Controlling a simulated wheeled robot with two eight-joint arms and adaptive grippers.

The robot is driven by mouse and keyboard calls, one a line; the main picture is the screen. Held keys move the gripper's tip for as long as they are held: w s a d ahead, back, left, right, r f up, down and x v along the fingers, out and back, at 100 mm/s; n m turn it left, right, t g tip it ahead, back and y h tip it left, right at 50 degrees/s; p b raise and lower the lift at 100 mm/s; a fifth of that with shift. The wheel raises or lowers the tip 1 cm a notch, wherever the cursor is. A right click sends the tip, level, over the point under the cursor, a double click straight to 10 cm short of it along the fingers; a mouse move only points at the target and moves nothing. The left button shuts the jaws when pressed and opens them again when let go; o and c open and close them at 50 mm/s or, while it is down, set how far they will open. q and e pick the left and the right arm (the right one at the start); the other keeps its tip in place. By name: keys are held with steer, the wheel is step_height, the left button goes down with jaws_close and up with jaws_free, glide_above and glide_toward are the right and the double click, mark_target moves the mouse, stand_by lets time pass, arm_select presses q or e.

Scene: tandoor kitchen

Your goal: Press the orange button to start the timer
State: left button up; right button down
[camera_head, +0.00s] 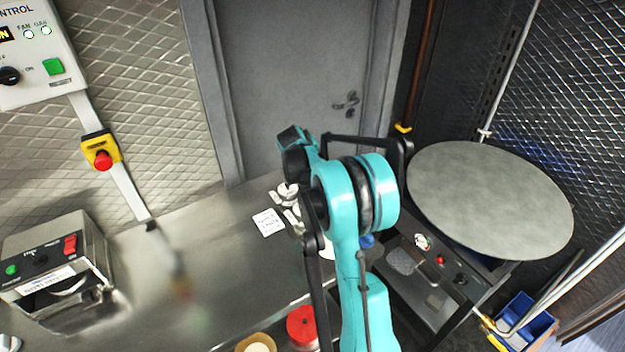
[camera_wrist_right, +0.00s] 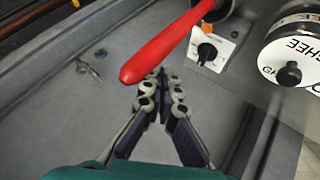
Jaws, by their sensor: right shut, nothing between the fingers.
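In the right wrist view, a small white box (camera_wrist_right: 215,48) carries an orange button (camera_wrist_right: 207,27) and a black knob (camera_wrist_right: 207,51). It sits beyond and to the right of my right gripper (camera_wrist_right: 162,80), whose fingers are together and empty. The fingertips are apart from the button in the picture. A red handle (camera_wrist_right: 165,47) crosses the view between the fingertips and the box. In the head view my right arm reaches over the counter and hides the box. My left gripper is not in view.
A container labelled GHEE (camera_wrist_right: 302,45) stands right of the box. In the head view, a steel counter (camera_head: 215,260) holds a control appliance (camera_head: 50,255) at left and a red container (camera_head: 302,325) at front. A round grey plate (camera_head: 490,198) is at right; a yellow emergency-stop (camera_head: 101,151) is on the wall.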

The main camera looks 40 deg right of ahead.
step_height(320, 180, down, 8)
steer(key=b, duration=0.5)
steer(key=shift+f, duration=0.15)
steer(key=shift+f, duration=0.1)
stand_by(1.0)
steer(key=shift+f+b, duration=0.3)
steer(key=shift+b, duration=0.2)
steer(key=shift+f+b, duration=0.35)
steer(key=shift+f, duration=0.1)
stand_by(0.4)
steer(key=shift+r, duration=0.1)
steer(key=shift+r+p, duration=0.6)
steer(key=shift+r, duration=0.2)
steer(key=shift+r, duration=0.1)
steer(key=shift+r+p, duration=1.75)
steer(key=shift+r, duration=0.7)
